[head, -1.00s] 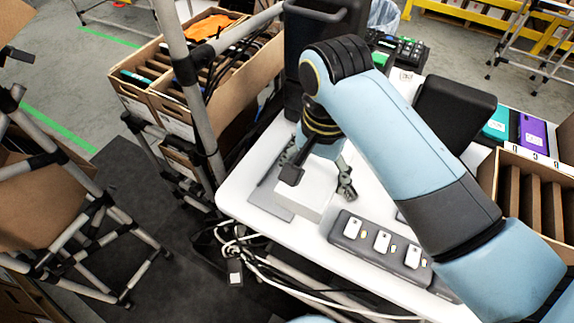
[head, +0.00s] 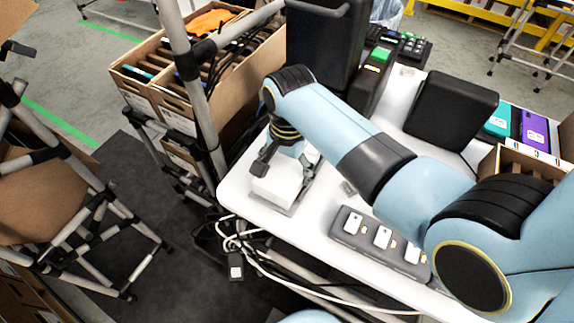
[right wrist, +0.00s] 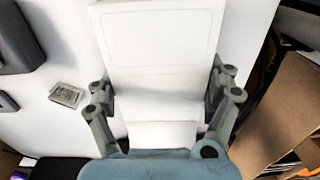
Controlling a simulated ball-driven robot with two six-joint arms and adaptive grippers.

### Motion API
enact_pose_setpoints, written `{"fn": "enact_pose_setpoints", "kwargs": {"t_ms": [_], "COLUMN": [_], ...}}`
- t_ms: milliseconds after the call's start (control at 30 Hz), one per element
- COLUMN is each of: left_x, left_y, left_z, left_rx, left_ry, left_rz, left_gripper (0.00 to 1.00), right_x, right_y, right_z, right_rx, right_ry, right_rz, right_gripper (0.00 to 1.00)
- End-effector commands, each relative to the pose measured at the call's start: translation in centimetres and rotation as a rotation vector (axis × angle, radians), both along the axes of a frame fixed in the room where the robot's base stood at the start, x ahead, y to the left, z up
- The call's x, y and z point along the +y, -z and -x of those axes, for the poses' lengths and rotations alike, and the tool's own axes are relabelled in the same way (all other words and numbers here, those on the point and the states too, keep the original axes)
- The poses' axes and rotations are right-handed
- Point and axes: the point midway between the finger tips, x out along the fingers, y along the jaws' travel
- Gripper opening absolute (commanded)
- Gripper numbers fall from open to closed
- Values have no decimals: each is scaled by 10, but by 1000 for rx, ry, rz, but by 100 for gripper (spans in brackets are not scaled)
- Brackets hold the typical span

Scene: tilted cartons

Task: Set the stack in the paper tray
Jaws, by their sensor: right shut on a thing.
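The white stack (head: 277,186) is a pale block in my right gripper (head: 285,166). The gripper has one finger on each side of it. In the right wrist view the stack (right wrist: 158,108) shows between the two fingers (right wrist: 162,93). The grey, flat paper tray (head: 293,207) lies on the white table near its left corner. The stack is over the tray and hides most of it. I cannot tell whether the stack rests on the tray or hangs just above it. My left gripper is not in view.
A grey panel with several white switches (head: 381,238) lies to the right of the tray on the table (head: 330,188). A black box (head: 450,108) and a black case (head: 322,50) stand farther back. A file carton (head: 228,75) is beyond the left edge. Cables hang below the front edge.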

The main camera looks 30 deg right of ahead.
Motion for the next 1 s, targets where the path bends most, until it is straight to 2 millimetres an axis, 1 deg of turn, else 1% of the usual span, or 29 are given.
{"fn": "enact_pose_setpoints", "kwargs": {"t_ms": [167, 200, 300, 567, 667, 767, 1000], "left_x": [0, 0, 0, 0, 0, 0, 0], "left_y": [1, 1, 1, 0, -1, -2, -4], "left_z": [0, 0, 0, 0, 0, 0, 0], "left_rx": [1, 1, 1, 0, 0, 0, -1], "left_ry": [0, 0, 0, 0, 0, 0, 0], "left_rz": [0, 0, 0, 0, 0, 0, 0], "left_gripper": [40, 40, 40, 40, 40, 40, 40], "right_x": [0, 0, 0, 0, 0, 0, -1], "right_y": [3, 3, 2, 1, -6, -22, -76], "right_z": [-1, 0, 0, 0, 0, -1, 1], "right_rx": [-1, 0, 0, 0, 0, -4, -4], "right_ry": [0, 0, 0, 0, 0, 0, 1], "right_rz": [0, 0, 0, 0, 0, 0, 0], "right_gripper": [32, 88, 100, 100, 100, 100, 100]}}
